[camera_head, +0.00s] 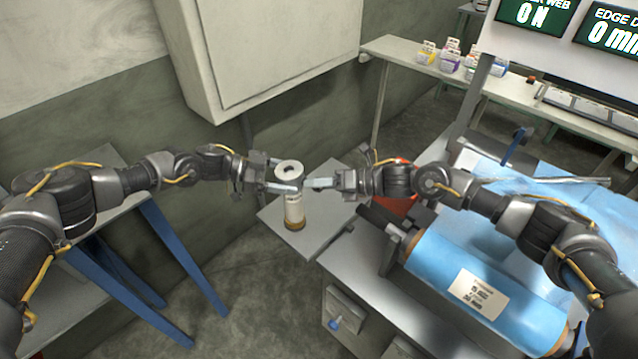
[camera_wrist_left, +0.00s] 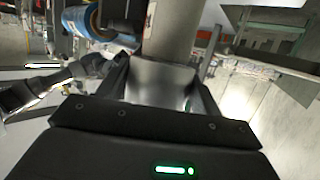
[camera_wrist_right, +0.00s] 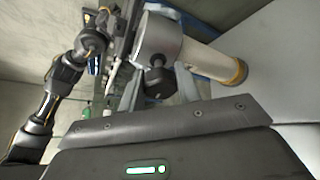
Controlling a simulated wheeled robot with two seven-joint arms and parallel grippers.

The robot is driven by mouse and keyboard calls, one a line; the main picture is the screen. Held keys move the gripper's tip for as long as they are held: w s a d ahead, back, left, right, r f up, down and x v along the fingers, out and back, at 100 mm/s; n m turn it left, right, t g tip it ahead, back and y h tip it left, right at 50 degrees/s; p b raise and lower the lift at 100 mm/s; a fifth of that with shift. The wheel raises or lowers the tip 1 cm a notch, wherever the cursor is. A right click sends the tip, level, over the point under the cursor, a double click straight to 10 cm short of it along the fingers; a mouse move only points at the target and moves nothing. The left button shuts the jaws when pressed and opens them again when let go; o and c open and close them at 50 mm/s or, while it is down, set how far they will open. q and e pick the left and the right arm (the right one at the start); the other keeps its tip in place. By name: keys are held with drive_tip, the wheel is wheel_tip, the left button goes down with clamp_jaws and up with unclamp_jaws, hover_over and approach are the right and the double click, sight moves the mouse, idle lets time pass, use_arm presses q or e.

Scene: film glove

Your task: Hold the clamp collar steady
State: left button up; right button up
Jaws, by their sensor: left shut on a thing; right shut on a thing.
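A pale cylinder (camera_head: 294,212) with a tan lower end stands upright on a small grey shelf. The round grey clamp collar (camera_head: 288,170) sits at its top. In the right wrist view the collar (camera_wrist_right: 160,42) shows as a silver ring with a black knob (camera_wrist_right: 156,82) on its side, and the cylinder (camera_wrist_right: 215,66) runs away beyond it. My left gripper (camera_head: 284,187) is shut on the collar from the left; its jaws hide part of it. My right gripper (camera_head: 318,184) is shut on the knob from the right. The exact contacts are partly hidden.
A blue film roll (camera_head: 440,265) lies on the machine at the right. A pale wall cabinet (camera_head: 270,50) hangs behind my grippers. Small boxes (camera_head: 450,60) stand on the back bench.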

drive_tip(key=m+y, duration=0.1)
drive_tip(key=m, duration=0.3)
drive_tip(key=shift+f+g, duration=0.1)
drive_tip(key=shift+g, duration=0.2)
drive_tip(key=shift+d+m+y, duration=0.1)
drive_tip(key=shift+m+y, duration=0.6)
drive_tip(key=shift+m, duration=1)
drive_tip(key=o, duration=1)
drive_tip(key=shift+s+d+r, duration=0.1)
drive_tip(key=shift+s+d, duration=0.1)
drive_tip(key=shift+d, duration=1.05)
drive_tip(key=shift+s+d+r, duration=0.1)
drive_tip(key=shift+s+d, duration=0.05)
drive_tip(key=shift+d, duration=1.05)
drive_tip(key=shift+s+d+r, duration=0.1)
drive_tip(key=shift+s+d, duration=0.1)
drive_tip(key=shift+d, duration=1.05)
